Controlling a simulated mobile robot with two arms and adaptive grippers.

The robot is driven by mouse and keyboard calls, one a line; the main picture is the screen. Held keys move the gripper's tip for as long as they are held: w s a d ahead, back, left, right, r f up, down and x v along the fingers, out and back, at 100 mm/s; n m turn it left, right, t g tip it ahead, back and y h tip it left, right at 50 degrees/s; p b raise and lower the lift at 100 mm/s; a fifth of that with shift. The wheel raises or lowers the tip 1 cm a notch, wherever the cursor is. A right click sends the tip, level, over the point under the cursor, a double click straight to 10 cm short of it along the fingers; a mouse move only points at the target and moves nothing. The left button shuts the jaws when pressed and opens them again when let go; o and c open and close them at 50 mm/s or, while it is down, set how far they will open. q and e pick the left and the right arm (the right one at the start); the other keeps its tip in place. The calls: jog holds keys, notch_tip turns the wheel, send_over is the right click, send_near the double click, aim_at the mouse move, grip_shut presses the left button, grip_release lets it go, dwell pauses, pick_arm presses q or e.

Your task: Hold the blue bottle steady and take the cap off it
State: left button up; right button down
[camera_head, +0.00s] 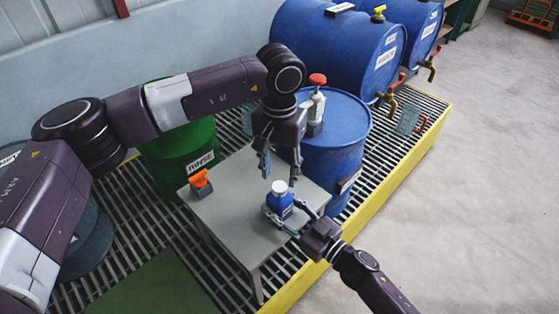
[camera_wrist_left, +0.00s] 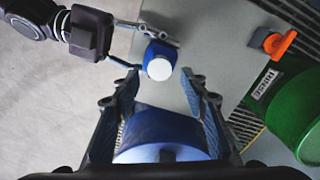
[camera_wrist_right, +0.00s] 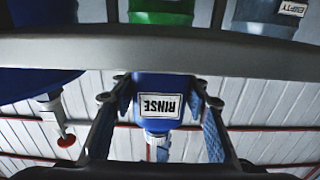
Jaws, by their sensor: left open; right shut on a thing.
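The blue bottle (camera_head: 279,204) stands upright on the small grey table (camera_head: 225,222), with its white cap (camera_head: 279,187) on top. My right gripper (camera_wrist_right: 158,108) is shut on the bottle's body from the front right, and the right wrist view shows the bottle's RINSE label between its fingers. My left gripper (camera_head: 281,166) is open, points down and is empty, above the cap and apart from it. In the left wrist view the cap (camera_wrist_left: 160,69) shows just beyond the spread fingers, off the far end of the gap.
An orange-topped item (camera_head: 200,184) sits at the table's left corner. A green drum (camera_head: 185,150) stands behind left, and a blue drum (camera_head: 340,130) with a red-knobbed pump (camera_head: 317,95) stands close behind my left gripper. Open floor (camera_head: 470,170) lies to the right.

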aim_at(279, 186)
pick_arm(q)
jog(key=shift+f, duration=2)
jog(key=shift+c, duration=0.4)
